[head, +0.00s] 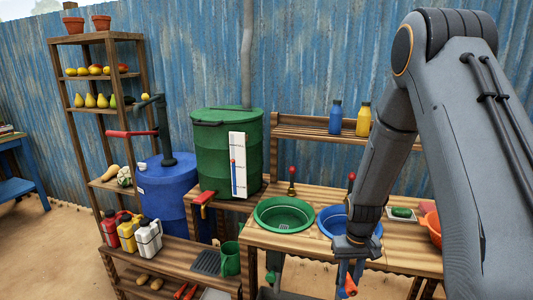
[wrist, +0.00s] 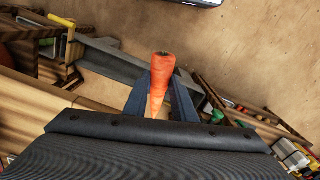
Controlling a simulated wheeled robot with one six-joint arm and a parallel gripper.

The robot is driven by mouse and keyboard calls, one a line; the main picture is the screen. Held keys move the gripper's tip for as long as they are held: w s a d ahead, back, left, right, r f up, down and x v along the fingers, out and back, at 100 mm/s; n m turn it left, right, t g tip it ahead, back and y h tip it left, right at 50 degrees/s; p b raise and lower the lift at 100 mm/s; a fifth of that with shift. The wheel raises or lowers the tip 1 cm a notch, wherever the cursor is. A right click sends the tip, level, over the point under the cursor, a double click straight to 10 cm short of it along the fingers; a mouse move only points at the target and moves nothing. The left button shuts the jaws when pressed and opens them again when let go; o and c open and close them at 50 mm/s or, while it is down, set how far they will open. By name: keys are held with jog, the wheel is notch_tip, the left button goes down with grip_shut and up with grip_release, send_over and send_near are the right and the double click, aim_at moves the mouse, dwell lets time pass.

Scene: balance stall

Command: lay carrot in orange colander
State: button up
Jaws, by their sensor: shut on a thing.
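My gripper (head: 349,273) is shut on the carrot (wrist: 161,78), which is orange and tapered. In the wrist view the carrot sits between the two fingers, thick end pointing away and thin tip toward the gripper body. In the head view only a small orange bit of the carrot (head: 350,287) shows between the fingers. The gripper is low, in front of the counter. An orange bowl-shaped thing, likely the orange colander (head: 433,226), stands at the counter's right. My arm hides much of it, and the gripper is apart from it, to its left.
The wooden counter (head: 400,258) holds a green basin (head: 285,214) and a blue basin (head: 334,222). A small tray with a green item (head: 402,212) lies beside my arm. A low shelf with jugs (head: 148,238) stands at left. Bottles (head: 336,118) stand on the back shelf.

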jog(key=w+d+r+b, duration=0.3)
jog(key=w+d+r, duration=0.1)
jog(key=d, duration=1.1)
jog(key=w+d+r+b, duration=0.3)
jog(key=w+d+r, duration=0.2)
jog(key=d, duration=1)
jog(key=w+d+r+b, duration=0.3)
jog(key=w+d, duration=0.3)
jog(key=d, duration=0.8)
jog(key=shift+w+d+r, duration=0.4)
jog(key=shift+r, duration=0.4)
jog(key=shift+f+b, duration=1.2)
jog(key=shift+f, duration=2.95)
jog(key=o, duration=1.1)
